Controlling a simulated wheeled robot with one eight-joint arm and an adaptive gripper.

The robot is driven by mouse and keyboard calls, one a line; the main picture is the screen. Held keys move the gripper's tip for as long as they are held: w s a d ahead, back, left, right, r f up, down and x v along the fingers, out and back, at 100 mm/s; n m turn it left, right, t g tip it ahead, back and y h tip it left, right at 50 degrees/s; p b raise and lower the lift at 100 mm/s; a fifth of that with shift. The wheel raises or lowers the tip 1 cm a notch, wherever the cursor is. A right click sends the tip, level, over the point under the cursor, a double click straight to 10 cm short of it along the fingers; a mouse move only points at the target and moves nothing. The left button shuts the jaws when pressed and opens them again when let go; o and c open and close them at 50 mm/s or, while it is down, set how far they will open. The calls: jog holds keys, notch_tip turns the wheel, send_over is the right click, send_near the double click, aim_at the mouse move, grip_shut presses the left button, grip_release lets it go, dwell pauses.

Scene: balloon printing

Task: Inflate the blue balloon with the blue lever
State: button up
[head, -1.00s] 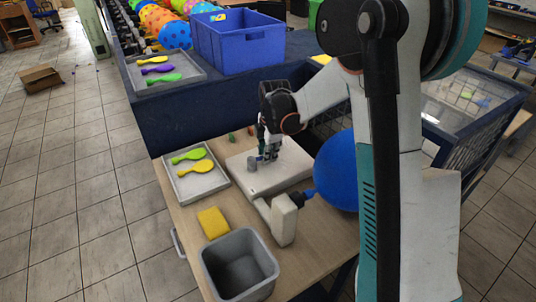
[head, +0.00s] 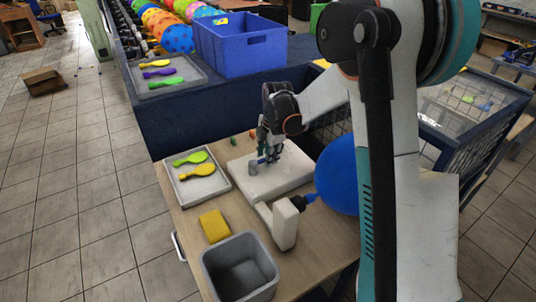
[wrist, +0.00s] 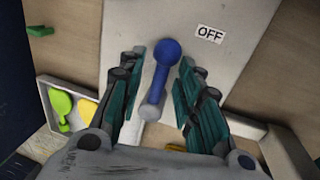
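The blue lever (wrist: 160,75), with a round blue end and a grey end, lies above the pale machine plate (head: 288,180). In the head view its grey end (head: 253,169) shows beside my fingers. My gripper (head: 269,160) is over the plate with its fingers apart. In the wrist view the fingers (wrist: 162,60) stand on both sides of the lever, with gaps between. The blue balloon (head: 336,175) is large and round on the blue nozzle (head: 309,198), at the right of the white post (head: 285,222). My arm hides its right side.
An "OFF" label (wrist: 210,34) is on the plate. A tray (head: 204,191) with green and yellow balloons stands at left. A yellow sponge (head: 214,226) and a grey bin (head: 238,265) are at the front. A blue crate (head: 238,44) stands behind.

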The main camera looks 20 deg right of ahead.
notch_tip(320, 180, up, 12)
jog(key=s, duration=0.2)
jog(key=shift+s+d, duration=0.15)
jog(key=shift+d, duration=0.1)
jog(key=shift+f, duration=0.1)
dwell(0.5)
